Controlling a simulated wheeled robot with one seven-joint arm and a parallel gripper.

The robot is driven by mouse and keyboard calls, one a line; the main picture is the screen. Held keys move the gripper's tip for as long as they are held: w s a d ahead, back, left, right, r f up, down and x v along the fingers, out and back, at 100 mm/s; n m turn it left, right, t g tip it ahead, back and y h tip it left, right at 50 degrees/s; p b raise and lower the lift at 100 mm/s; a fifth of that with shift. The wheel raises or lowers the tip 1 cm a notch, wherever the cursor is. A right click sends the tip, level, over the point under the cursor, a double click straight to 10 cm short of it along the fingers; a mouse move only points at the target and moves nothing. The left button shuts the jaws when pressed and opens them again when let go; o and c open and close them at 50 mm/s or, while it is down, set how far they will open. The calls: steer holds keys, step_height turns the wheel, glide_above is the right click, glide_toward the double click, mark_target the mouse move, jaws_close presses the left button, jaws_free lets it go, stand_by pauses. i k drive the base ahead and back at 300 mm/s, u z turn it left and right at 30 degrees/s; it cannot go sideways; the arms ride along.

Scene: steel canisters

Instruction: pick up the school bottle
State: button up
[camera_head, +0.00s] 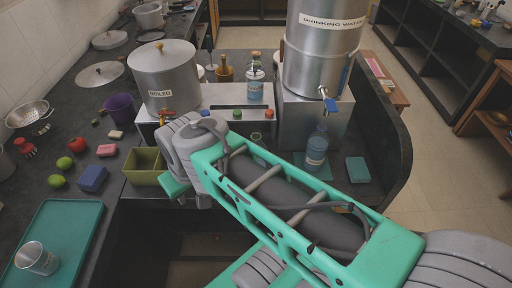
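A blue bottle (316,147) stands upright on a teal mat below the tap of the drinking water canister, right of the middle. A second, clear bottle with a blue label and a brown cap (255,80) stands on the metal stand further back. I cannot tell from any readable label which one is the school bottle. My green arm crosses the foreground from lower right to a grey joint at left of centre. My gripper does not show clearly; it is out of sight beyond or below that joint. The blue bottle stands clear of my arm's far side.
The drinking water canister (319,65) has a blue-handled tap (328,101) close above the blue bottle. A lidded pot labelled BOILED (166,78), an olive bin (146,168) and a green tray (62,235) with a metal cup stand at left. A teal block (358,169) lies right of the blue bottle.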

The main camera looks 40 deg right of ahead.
mark_target(318, 143)
steer(key=u, duration=1.4)
steer(key=k, duration=1)
steer(key=u, duration=0.4)
